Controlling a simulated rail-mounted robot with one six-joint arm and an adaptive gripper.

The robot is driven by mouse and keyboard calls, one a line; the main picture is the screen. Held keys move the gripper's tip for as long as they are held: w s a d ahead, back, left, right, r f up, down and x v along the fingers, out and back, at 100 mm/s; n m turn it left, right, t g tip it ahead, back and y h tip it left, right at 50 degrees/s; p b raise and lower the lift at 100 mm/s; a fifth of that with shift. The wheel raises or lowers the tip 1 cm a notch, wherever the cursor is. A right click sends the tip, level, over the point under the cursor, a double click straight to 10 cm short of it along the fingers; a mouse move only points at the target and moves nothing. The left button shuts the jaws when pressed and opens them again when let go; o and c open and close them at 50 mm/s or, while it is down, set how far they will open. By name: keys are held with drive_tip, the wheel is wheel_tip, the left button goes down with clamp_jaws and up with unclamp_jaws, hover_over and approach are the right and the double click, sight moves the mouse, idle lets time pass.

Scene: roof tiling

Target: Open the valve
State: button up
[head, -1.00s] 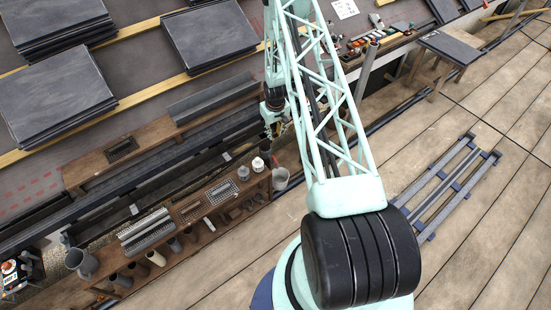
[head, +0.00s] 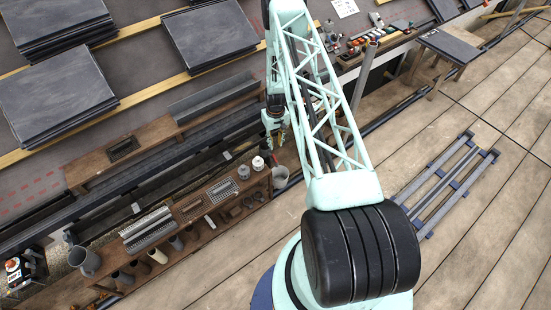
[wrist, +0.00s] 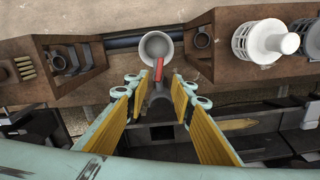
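A short red handle (wrist: 159,69), which looks like the valve's lever, shows in the wrist view on a grey fitting below a pale round cup-like opening (wrist: 157,46). My gripper (wrist: 160,79) is open, with its two yellow-padded fingers on either side of the red handle. Whether the fingers touch it I cannot tell; a gap shows on both sides.
The wooden bench (head: 196,225) carries jars, trays and cups. A pale bucket (head: 280,177) stands at its end. White slotted containers (wrist: 265,40) stand to the right in the wrist view. Slate stacks (head: 210,36) lie on the roof behind.

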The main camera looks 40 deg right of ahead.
sight(275, 159)
drive_tip(key=shift+f, duration=0.15)
drive_tip(key=shift+f+b, duration=1.25)
drive_tip(key=shift+f, duration=5.5)
clamp_jaws()
